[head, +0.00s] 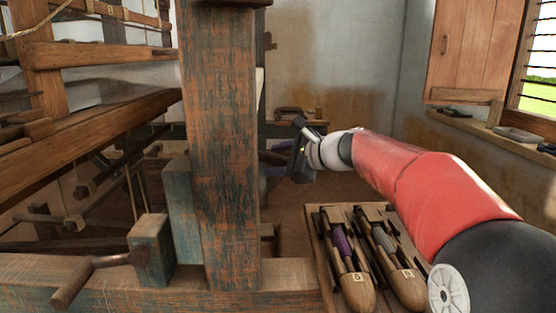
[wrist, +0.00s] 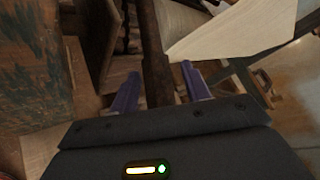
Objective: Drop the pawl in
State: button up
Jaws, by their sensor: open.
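My gripper (head: 272,160) is at the end of the red arm, just right of the thick upright post (head: 222,150), with its fingers pointing left. In the wrist view its two purple fingers (wrist: 160,73) are apart. A dark brown bar (wrist: 153,50) runs lengthwise in the gap between them; I cannot tell whether it touches either finger or whether it is the pawl. I cannot make out the pawl for certain in either view. The post hides part of the loom behind it in the head view.
A wooden crank handle (head: 92,275) is at the lower left. A wooden tray (head: 317,232) holding shuttles (head: 352,280) lies below my arm. A pale cloth-like sheet (wrist: 225,30) is close to the right finger. A worn wooden beam (wrist: 30,75) stands left of the gripper.

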jog(key=v, duration=0.7)
jog(key=shift+s+d+b, duration=0.25)
jog(key=shift+b, duration=0.1)
jog(key=shift+r, duration=0.1)
